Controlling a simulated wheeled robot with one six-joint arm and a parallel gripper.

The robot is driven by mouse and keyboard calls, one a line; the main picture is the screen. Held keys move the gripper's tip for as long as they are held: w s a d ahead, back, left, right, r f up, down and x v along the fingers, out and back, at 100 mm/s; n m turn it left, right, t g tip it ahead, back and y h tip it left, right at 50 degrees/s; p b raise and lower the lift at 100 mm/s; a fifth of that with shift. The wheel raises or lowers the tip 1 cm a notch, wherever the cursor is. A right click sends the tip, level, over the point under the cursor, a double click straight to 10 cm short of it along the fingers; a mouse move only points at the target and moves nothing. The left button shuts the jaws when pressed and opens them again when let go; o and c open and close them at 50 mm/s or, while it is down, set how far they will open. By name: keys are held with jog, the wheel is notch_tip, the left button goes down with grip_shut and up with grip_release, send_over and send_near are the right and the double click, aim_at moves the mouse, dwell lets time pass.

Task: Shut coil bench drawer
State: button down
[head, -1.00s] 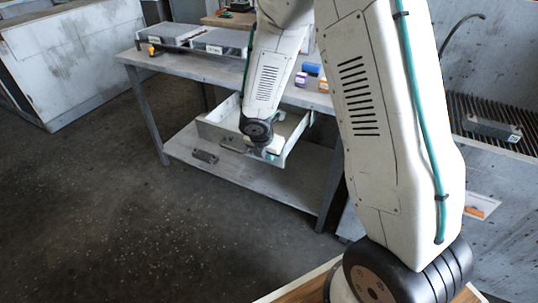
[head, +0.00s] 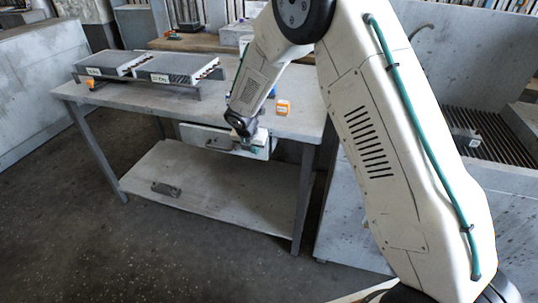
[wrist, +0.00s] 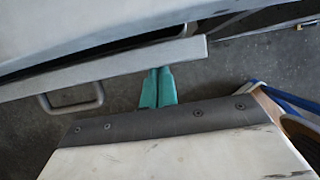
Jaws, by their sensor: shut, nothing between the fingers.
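The bench drawer (head: 200,134) sits under the top of the grey coil bench (head: 140,104), its front close to the bench edge. In the wrist view the drawer front (wrist: 115,74) is a pale strip, with a dark narrow gap between it and the bench top. Its grey bar handle (wrist: 72,104) is left of my fingers. My gripper (wrist: 157,88) is shut and empty, its teal fingertips at the drawer front, apparently touching it. In the head view my gripper (head: 252,149) is at the right part of the drawer front, partly hidden by my wrist.
Two finned coils (head: 172,66) stand on the bench top at the left. An orange-labelled item (head: 283,107) stands near its right end. A small grey block (head: 166,189) lies on the lower shelf (head: 215,192). The floor in front of the bench is clear.

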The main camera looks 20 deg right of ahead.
jog(key=w, duration=0.1)
jog(key=w+d, duration=0.1)
jog(key=shift+w+d, duration=0.3)
jog(key=shift+w+d+r, duration=0.1)
jog(key=shift+w+d, duration=0.1)
jog(key=shift+w, duration=0.05)
jog(key=shift+d, duration=0.1)
